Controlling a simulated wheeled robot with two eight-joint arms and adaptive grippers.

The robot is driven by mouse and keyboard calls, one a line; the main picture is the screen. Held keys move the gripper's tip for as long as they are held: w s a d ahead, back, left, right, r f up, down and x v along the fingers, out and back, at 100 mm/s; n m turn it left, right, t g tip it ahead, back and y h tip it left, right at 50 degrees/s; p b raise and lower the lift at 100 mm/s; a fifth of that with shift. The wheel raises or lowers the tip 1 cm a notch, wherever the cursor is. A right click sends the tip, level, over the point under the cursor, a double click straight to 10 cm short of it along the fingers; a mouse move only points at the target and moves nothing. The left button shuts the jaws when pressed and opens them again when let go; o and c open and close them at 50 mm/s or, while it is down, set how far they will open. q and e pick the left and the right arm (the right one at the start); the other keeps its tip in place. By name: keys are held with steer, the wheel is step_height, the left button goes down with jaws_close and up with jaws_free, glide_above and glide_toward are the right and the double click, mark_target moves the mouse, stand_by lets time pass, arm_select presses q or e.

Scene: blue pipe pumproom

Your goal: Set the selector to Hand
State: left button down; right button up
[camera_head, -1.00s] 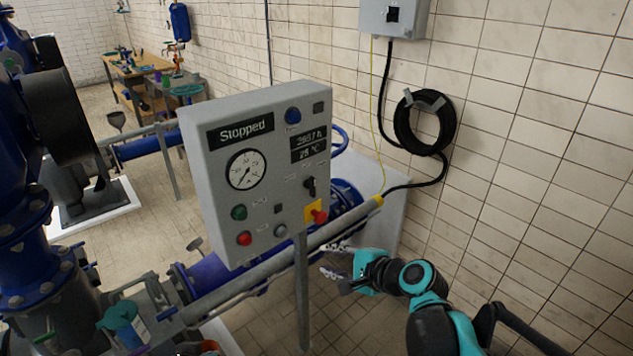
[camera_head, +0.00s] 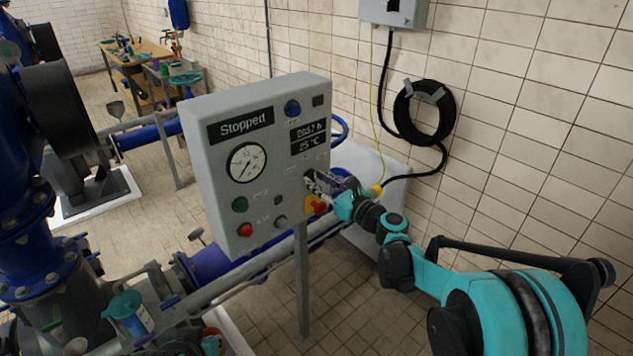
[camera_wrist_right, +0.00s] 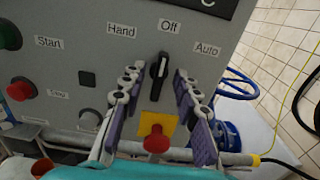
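The grey control panel (camera_head: 262,165) stands on a post, its display reading "Stopped". In the right wrist view its black selector knob (camera_wrist_right: 158,78) sits below the labels Hand, Off and Auto; its white mark points up toward Off. My right gripper (camera_head: 320,184) is at the panel's right side and mostly covers the selector in the head view. In the wrist view the right gripper (camera_wrist_right: 156,82) is open, one finger on each side of the knob, with gaps visible between fingers and knob. My left gripper is not in view.
A red button on a yellow plate (camera_wrist_right: 156,138) lies just below the selector, between the fingers. Start and Stop buttons are on the panel's left. A blue pipe (camera_head: 210,262) and grey rail run below and behind. A tiled wall with a coiled black cable (camera_head: 424,112) is at right.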

steer(key=shift+w+a, duration=0.25)
steer(key=shift+w, duration=0.1)
jaws_close()
steer(key=n, duration=0.4)
steer(key=shift+s+a+n+b, duration=0.1)
steer(key=shift+n+b, duration=0.2)
steer(key=shift+a+n, duration=0.1)
steer(key=shift+n, duration=1.8)
